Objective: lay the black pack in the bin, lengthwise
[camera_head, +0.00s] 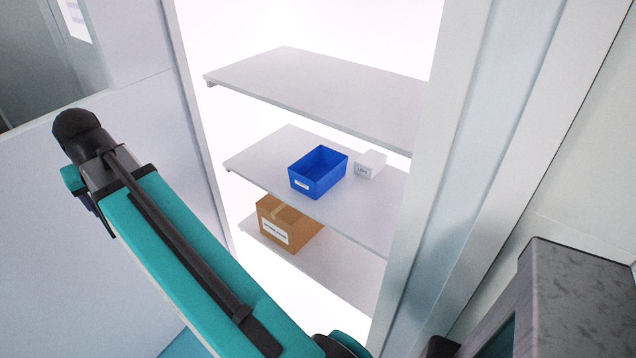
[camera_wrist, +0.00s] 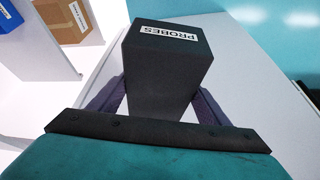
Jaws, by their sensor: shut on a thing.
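The black pack (camera_wrist: 165,68), a box with a white label reading "PROBES", is in the wrist view. My gripper (camera_wrist: 160,95) is shut on it, with one finger on each side. A white surface lies behind and below the pack; I cannot tell whether the pack touches it. The blue bin (camera_head: 317,172) stands on the middle shelf in the head view, its open top facing up and its visible inside empty. Part of the bin also shows at the upper left of the wrist view (camera_wrist: 10,18). The pack and gripper fingers are not visible in the head view.
A small white box (camera_head: 370,164) stands right beside the bin on the middle shelf (camera_head: 265,160). The upper shelf (camera_head: 320,85) hangs above it. A labelled cardboard box (camera_head: 285,225) is on the lower shelf. A pale upright frame (camera_head: 440,160) borders the shelves on the right.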

